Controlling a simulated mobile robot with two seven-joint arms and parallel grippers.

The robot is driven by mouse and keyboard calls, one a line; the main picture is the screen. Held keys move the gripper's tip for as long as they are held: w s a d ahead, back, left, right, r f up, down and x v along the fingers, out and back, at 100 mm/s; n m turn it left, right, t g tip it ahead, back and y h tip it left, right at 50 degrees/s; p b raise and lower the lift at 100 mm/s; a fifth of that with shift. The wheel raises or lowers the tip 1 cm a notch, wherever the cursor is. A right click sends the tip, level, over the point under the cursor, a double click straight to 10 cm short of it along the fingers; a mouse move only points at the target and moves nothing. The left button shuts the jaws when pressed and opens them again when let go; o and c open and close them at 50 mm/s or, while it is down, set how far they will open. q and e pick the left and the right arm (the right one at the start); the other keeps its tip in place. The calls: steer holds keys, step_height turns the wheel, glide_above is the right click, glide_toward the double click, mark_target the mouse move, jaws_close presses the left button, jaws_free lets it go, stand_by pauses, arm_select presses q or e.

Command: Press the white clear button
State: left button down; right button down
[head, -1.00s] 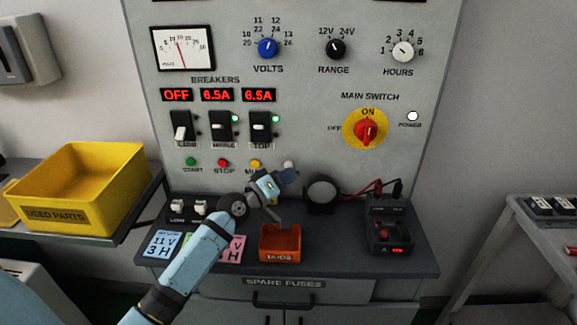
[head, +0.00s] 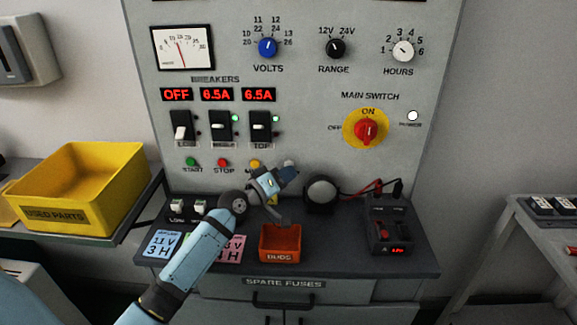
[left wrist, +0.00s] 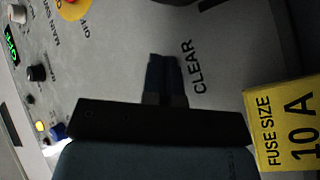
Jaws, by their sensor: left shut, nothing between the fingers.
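The white clear button (head: 289,162) shows only as a small pale patch at the right end of the button row, just above my left gripper's tip in the head view. My left gripper (head: 290,173) is shut and empty, with its fingers pointing at the panel. In the left wrist view the shut fingers (left wrist: 164,76) lie beside the CLEAR label (left wrist: 193,67), and the button itself is hidden there. I cannot tell whether the fingertips touch it. My right gripper is not in view.
Green (head: 190,161), red (head: 222,162) and yellow (head: 255,163) buttons sit left of the gripper. A round dark device (head: 321,190) stands close to its right. An orange bin (head: 280,255) is below. A yellow fuse-size label (left wrist: 284,125) shows in the left wrist view.

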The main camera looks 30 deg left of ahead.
arm_select(q)
steer(key=shift+w+a, duration=0.25)
steer(key=shift+w, duration=0.1)
stand_by(0.5)
steer(key=shift+s, duration=0.1)
steer(key=shift+s+d, duration=0.45)
steer(key=shift+s, duration=0.15)
steer(key=s+d, duration=0.1)
steer(key=s+p, duration=0.1)
steer(key=s, duration=0.1)
steer(key=s+d+p, duration=0.1)
steer(key=shift+s+d, duration=0.15)
steer(key=shift+d, duration=0.15)
stand_by(1.1)
